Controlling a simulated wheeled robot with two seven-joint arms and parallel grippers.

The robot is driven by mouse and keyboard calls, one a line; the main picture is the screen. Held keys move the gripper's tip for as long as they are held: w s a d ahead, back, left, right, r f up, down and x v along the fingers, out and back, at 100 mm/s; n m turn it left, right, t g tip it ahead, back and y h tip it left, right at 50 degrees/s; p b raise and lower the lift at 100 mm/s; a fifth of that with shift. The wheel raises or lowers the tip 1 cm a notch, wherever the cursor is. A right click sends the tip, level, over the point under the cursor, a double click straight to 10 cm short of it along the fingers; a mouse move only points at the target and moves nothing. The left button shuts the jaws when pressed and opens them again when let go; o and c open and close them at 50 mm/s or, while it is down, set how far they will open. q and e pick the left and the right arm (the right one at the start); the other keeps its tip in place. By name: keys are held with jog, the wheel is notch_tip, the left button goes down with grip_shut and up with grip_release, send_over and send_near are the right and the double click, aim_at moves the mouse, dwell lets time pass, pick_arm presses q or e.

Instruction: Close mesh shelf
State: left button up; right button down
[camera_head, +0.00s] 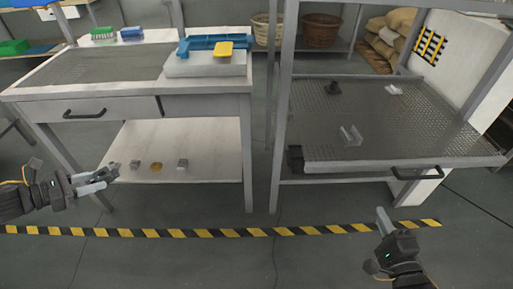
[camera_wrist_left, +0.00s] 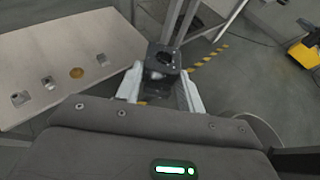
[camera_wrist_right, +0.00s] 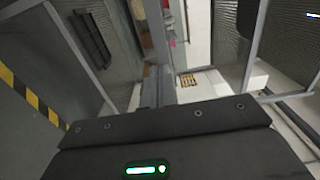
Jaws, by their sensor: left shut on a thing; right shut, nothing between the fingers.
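The mesh shelf (camera_head: 430,119) is a grey perforated tray in the metal rack at the right of the head view. A dark bar handle (camera_head: 417,173) is on its front edge. How far it sticks out of the rack is hard to tell. My right gripper (camera_head: 381,214) is shut and empty, low in front of the shelf and apart from the handle. My left gripper (camera_head: 108,176) is at the far left, in front of the workbench. It is shut on a dark square block with a round hole (camera_wrist_left: 162,60), held clear of the floor.
On the shelf lie a dark part (camera_head: 333,89), a light metal part (camera_head: 394,89) and a clear bracket (camera_head: 352,135). The workbench (camera_head: 60,95) has a drawer and a lower board (camera_head: 215,135) with small parts. A rack post (camera_head: 284,110) stands between bench and shelf. Striped tape crosses the open floor.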

pick_arm(q)
jog(key=shift+s+r, duration=0.1)
jog(key=shift+r, duration=0.1)
jog(key=shift+d, duration=0.2)
jog(key=shift+w+d, duration=0.2)
jog(key=shift+w, duration=0.15)
jog(key=shift+f, duration=0.2)
pick_arm(e)
send_near(362, 168)
jog(key=w, duration=0.6)
jog(key=shift+w, duration=0.35)
pick_arm(q)
jog(key=shift+a, duration=0.1)
pick_arm(e)
jog(key=shift+w, duration=0.1)
